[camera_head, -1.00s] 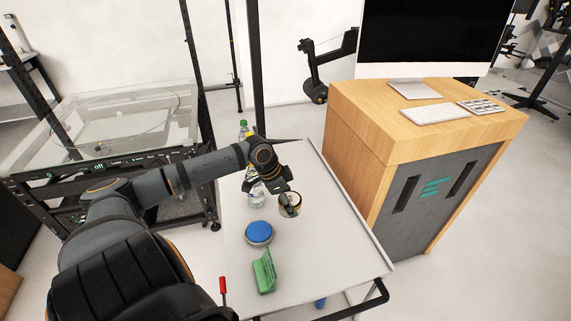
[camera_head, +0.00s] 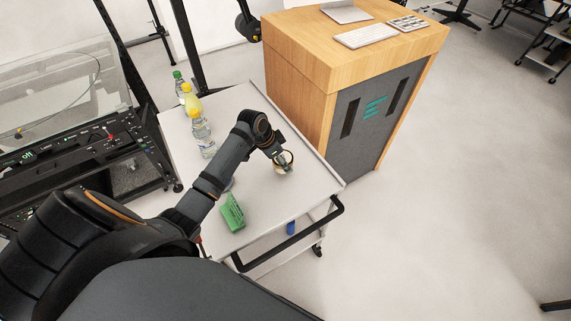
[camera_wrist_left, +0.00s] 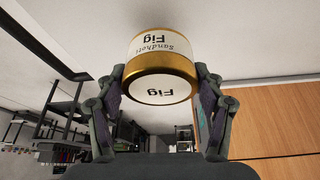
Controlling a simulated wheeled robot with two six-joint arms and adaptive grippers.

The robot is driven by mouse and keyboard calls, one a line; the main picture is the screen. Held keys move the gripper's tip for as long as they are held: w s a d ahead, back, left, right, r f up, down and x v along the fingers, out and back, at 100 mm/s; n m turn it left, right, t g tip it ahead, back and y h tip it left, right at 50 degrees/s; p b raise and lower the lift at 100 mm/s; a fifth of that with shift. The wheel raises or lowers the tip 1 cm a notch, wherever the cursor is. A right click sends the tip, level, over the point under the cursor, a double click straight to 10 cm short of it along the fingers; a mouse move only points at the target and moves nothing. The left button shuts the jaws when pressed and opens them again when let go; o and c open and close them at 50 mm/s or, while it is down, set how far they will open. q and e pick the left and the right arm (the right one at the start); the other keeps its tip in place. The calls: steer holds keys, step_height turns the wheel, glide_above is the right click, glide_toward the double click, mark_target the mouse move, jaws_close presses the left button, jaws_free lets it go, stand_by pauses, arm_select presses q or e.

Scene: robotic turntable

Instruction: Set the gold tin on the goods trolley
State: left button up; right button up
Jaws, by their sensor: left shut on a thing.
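The gold tin (camera_head: 284,160) is a short round tin with a white label reading "Fig". My left gripper (camera_head: 281,157) is shut on it, and in the left wrist view the tin (camera_wrist_left: 161,72) sits between both fingers (camera_wrist_left: 160,85). The goods trolley (camera_head: 305,193) has a white top and a black handle at its near end. The tin is over the right part of this top; I cannot tell whether it touches it. My right gripper is not in view.
Machine frames (camera_head: 100,140) stand at left. The top is bare around the tin.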

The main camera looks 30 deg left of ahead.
arm_select(q)
steer(key=shift+w+d+f, duration=0.15)
steer(key=shift+w+f, duration=0.1)
steer(key=shift+f, duration=0.25)
steer(key=shift+d+f, duration=0.2)
step_height(320, 180, down, 3)
steer(key=shift+d+p, duration=0.1)
steer(key=shift+p, duration=0.7)
steer(key=shift+w+f, duration=0.1)
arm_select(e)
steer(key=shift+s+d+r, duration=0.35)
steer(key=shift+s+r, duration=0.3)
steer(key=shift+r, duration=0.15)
arm_select(q)
steer(key=o, duration=1.3)
steer(key=shift+f, duration=0.1)
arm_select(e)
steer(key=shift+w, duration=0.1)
